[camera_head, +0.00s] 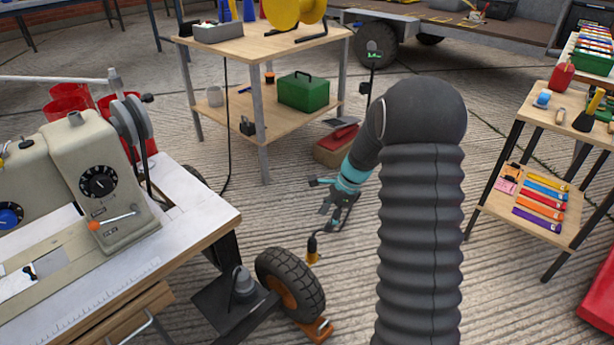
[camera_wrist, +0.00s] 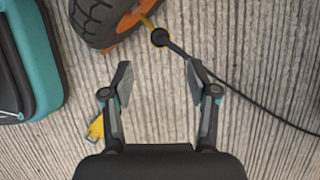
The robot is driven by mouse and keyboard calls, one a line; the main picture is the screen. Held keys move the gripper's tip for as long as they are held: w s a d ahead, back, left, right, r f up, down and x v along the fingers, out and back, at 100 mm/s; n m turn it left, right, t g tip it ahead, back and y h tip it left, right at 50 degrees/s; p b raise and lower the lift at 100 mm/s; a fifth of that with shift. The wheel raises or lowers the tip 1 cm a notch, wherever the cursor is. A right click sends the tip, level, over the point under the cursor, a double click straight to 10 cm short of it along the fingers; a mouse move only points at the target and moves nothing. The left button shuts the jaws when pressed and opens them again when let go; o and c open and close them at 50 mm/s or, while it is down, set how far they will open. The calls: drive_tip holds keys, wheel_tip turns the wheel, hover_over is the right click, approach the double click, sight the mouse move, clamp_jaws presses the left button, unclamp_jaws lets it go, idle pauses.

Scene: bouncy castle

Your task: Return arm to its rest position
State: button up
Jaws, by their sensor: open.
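My arm shows in the head view as a thick dark ribbed column that bends over at the top and reaches down to the left. My gripper (camera_head: 338,212) hangs at its end over the ribbed concrete floor, with teal bands on the wrist. In the wrist view my gripper (camera_wrist: 158,82) has its two fingers spread apart, with only bare floor between them. It holds nothing. The wheel (camera_head: 290,284) with an orange hub is to the lower left of the gripper; its tyre (camera_wrist: 102,18) also shows ahead in the wrist view.
A sewing machine (camera_head: 90,185) stands on a table at left. A two-shelf wooden bench (camera_head: 232,47) holds a green toolbox (camera_head: 304,92). A rack with coloured rolls (camera_head: 540,203) is at right. A black cable (camera_wrist: 235,88) crosses the floor.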

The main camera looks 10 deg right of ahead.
drive_tip(key=s+r+n+g+h, duration=0.1)
drive_tip(key=s+r+n+h, duration=0.15)
drive_tip(key=s+n, duration=0.6)
drive_tip(key=s+a+r+n+t+p, duration=0.1)
drive_tip(key=s+r+n+t+p, duration=0.1)
drive_tip(key=s+r, duration=0.5)
drive_tip(key=s+a+r+n+t+h+p, duration=0.1)
drive_tip(key=s+r+n+p, duration=0.3)
drive_tip(key=r, duration=0.9)
drive_tip(key=s+a+r+n+t+h+p, duration=0.1)
drive_tip(key=s+a+r+n+t+p, duration=0.1)
drive_tip(key=s+r, duration=0.8)
drive_tip(key=r+n+t+p, duration=0.1)
drive_tip(key=n+p, duration=0.1)
drive_tip(key=shift+s+p, duration=0.3)
drive_tip(key=shift+s, duration=0.1)
drive_tip(key=shift+a+r, duration=0.1)
